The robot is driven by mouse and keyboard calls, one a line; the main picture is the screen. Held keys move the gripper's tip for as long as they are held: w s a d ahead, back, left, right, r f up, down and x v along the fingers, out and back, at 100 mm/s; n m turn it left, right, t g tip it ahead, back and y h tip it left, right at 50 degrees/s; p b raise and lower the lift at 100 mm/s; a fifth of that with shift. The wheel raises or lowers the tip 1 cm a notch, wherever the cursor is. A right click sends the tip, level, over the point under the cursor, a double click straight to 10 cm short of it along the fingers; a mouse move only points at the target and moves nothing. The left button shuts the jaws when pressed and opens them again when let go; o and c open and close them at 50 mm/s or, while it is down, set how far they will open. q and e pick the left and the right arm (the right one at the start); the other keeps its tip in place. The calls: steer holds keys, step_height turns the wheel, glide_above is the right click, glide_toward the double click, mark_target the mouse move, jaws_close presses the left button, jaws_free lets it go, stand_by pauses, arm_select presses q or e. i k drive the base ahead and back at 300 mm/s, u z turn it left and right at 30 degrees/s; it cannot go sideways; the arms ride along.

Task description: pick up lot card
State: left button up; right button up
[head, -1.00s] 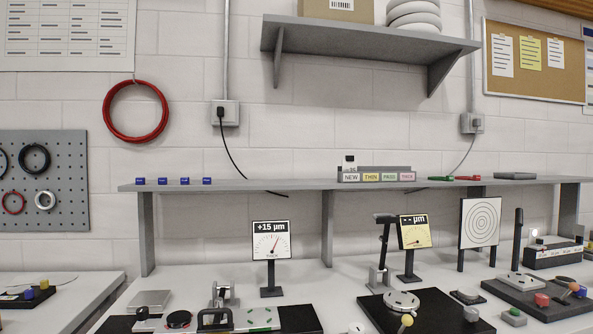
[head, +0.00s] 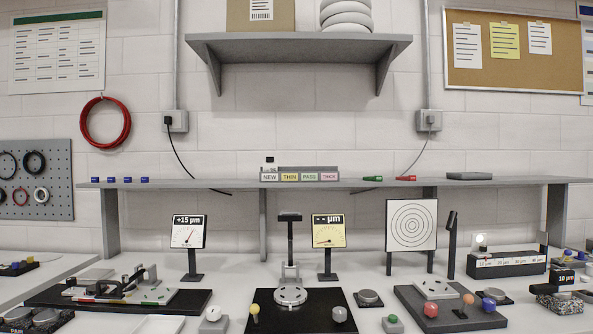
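I cannot tell for certain which thing is the lot card. A small white piece with a black mark (head: 270,161) stands upright in the labelled rack (head: 300,176) on the long shelf, above the NEW label. A flat white sheet-like thing (head: 158,325) lies at the bottom edge of the head view, cut off by the frame. Neither of my grippers is in the head view.
The workbench holds a black fixture board (head: 190,302) at left, a black plate (head: 330,318) with a stand in the middle and a grey plate (head: 410,295) at right. Two dial displays and a ring target (head: 411,225) stand behind. A long grey shelf (head: 225,185) runs above.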

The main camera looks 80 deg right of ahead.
mark_target(269, 164)
steer(key=u, duration=0.05)
steer(key=k, duration=0.1)
steer(key=z, duration=1.4)
